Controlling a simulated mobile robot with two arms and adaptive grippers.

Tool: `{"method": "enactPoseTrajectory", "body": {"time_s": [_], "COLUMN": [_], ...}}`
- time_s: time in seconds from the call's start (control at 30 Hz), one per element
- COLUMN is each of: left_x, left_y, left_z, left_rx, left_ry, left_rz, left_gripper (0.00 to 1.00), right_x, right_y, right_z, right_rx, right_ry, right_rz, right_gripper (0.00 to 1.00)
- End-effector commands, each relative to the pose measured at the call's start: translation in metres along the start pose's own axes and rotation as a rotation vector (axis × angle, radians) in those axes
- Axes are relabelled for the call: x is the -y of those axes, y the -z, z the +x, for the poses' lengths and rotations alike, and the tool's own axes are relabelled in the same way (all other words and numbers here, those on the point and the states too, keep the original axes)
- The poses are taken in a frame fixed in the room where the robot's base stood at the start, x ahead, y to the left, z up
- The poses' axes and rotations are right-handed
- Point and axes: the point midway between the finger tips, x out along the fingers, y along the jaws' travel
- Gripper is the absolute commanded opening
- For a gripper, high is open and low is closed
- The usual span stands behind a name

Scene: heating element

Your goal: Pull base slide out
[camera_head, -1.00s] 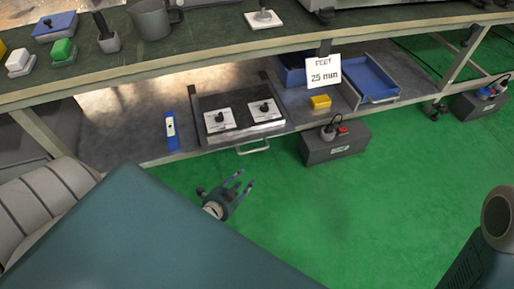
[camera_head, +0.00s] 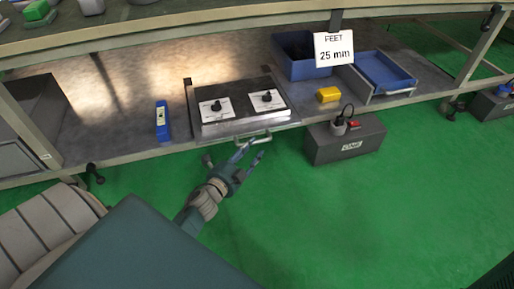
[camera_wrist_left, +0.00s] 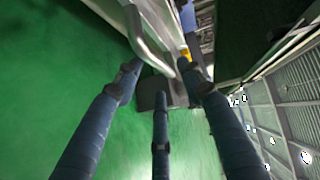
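The base slide (camera_head: 236,129) is a dark flat metal drawer plate on the lower shelf, with two white plates with black knobs on it. It looks pushed in. Its metal handle (camera_head: 255,139) sticks out at the front edge. My left gripper (camera_head: 255,148) is just in front of and below the handle, blue fingers spread. In the left wrist view the handle (camera_wrist_left: 146,45) shows between the spread fingertips (camera_wrist_left: 160,70). I cannot tell whether any finger touches it. My right gripper is not in view.
A blue and white device (camera_head: 162,121) lies left of the slide. A yellow block (camera_head: 328,95) and blue bins (camera_head: 386,72) are to the right. A grey box with a plug (camera_head: 345,140) stands on the green floor (camera_head: 330,220), right of the gripper. Floor in front is clear.

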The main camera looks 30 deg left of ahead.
Motion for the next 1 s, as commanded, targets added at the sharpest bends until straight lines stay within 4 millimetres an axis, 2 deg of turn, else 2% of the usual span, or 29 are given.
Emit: {"method": "enactPoseTrajectory", "body": {"time_s": [0.1,0.3,0.63,0.67,0.83,0.87,1.0], "left_x": [-0.003,-0.002,-0.001,-0.001,-0.001,-0.001,-0.001], "left_y": [-0.001,0.0,0.0,0.0,0.0,0.0,0.0], "left_z": [0.022,0.042,0.046,0.046,0.046,0.046,0.046], "left_rx": [-0.001,0.0,0.001,0.001,0.001,0.001,0.001], "left_ry": [0.002,0.0,-0.002,-0.002,-0.001,-0.001,-0.001], "left_rz": [0.001,-0.002,-0.003,-0.003,-0.003,-0.003,-0.003], "left_gripper": [0.39,0.39,0.39,0.37,0.03,0.0,0.0], "right_x": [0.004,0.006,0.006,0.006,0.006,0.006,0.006], "right_y": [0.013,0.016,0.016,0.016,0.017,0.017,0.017], "right_z": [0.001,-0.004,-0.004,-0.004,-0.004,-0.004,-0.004], "right_rx": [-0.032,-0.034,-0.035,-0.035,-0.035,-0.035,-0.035], "right_ry": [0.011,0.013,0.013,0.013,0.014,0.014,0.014], "right_rz": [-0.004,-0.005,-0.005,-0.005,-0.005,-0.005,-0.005], "right_gripper": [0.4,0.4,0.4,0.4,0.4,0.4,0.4]}}
